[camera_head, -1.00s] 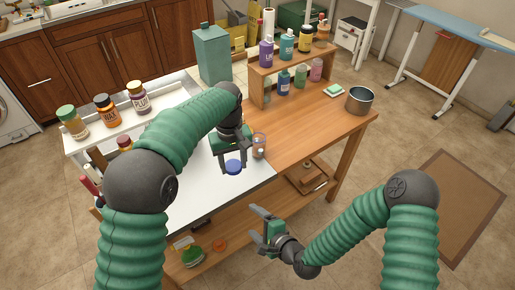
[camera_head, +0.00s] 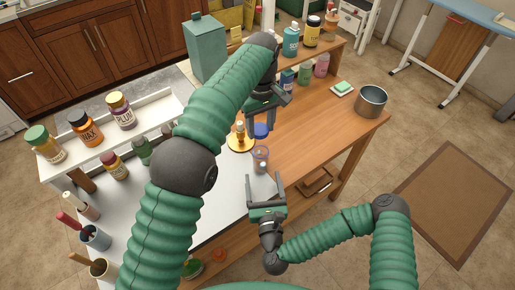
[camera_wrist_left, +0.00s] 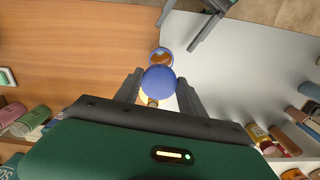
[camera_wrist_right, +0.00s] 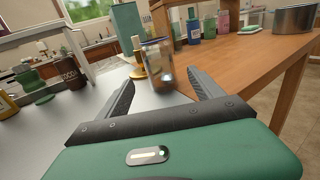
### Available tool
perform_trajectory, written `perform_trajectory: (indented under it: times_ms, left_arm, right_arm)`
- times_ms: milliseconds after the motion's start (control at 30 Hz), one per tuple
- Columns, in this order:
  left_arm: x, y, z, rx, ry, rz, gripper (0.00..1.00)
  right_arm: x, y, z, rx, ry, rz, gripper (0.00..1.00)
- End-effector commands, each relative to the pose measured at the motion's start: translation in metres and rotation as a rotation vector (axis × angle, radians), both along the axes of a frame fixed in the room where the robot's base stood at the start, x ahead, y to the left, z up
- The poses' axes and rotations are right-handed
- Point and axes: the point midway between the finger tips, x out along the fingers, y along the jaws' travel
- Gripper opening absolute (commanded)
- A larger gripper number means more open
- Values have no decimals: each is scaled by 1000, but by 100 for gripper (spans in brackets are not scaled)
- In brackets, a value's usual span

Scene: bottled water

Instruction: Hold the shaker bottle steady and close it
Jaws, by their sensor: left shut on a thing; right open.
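The shaker bottle (camera_head: 261,160) is a clear cup standing upright on the table, with something pale low inside. It also shows in the left wrist view (camera_wrist_left: 160,56) and ahead of the fingers in the right wrist view (camera_wrist_right: 157,66). My left gripper (camera_head: 263,129) is shut on a blue round lid (camera_wrist_left: 158,82), held apart from the bottle, beyond it in the head view; the lid partly covers the view of the bottle from the left wrist. My right gripper (camera_head: 266,180) is open and empty, just on the near side of the bottle, fingers pointing at it.
A yellow disc (camera_head: 240,143) with a small brown-topped item stands left of the bottle. A shelf (camera_head: 335,47) with several bottles is at the back. The wooden tabletop (camera_head: 310,130) right of the bottle is clear.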

Motion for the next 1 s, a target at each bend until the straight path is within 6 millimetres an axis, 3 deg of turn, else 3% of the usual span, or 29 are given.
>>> perform_trajectory:
  times_ms: [367, 800, 1000]
  left_arm:
    - [3, 0, -2, -1, 3, 0, 10]
    - [2, 0, -2, 0, 2, -1, 10]
    - [2, 0, -2, 0, 2, 0, 10]
  right_arm:
    - [9, 1, -2, -3, 3, 2, 76]
    - [88, 12, -2, -5, 1, 2, 76]
    - [114, 16, -3, -4, 2, 3, 76]
